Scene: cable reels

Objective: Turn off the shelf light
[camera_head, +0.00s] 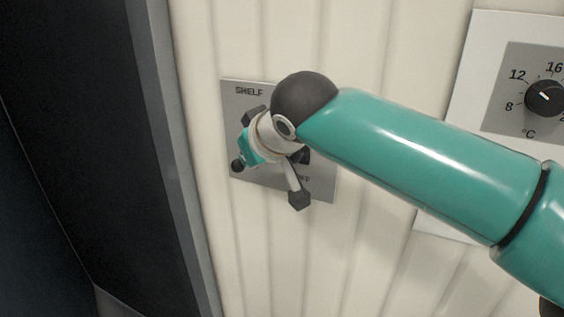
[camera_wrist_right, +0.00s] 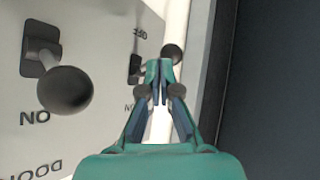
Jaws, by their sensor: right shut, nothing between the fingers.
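The grey switch panel (camera_head: 318,192) is on the ribbed cream wall, with the SHELF label at its upper left. The shelf lever's black ball knob (camera_head: 237,165) sits low at the panel's left edge. In the right wrist view, where the labels are upside down, this knob (camera_wrist_right: 172,55) appears leaning to the OFF side. My right gripper (camera_wrist_right: 158,75) is shut and empty, its fingertips beside the knob; I cannot tell whether they touch. In the head view the wrist hides much of the panel. My left gripper is not in view.
A second lever (camera_wrist_right: 66,90), labelled DOOR, leans to ON close beside my right gripper. A temperature dial (camera_head: 545,98) is on the wall to the right. A dark recess with a grey frame (camera_head: 172,150) lies left of the panel.

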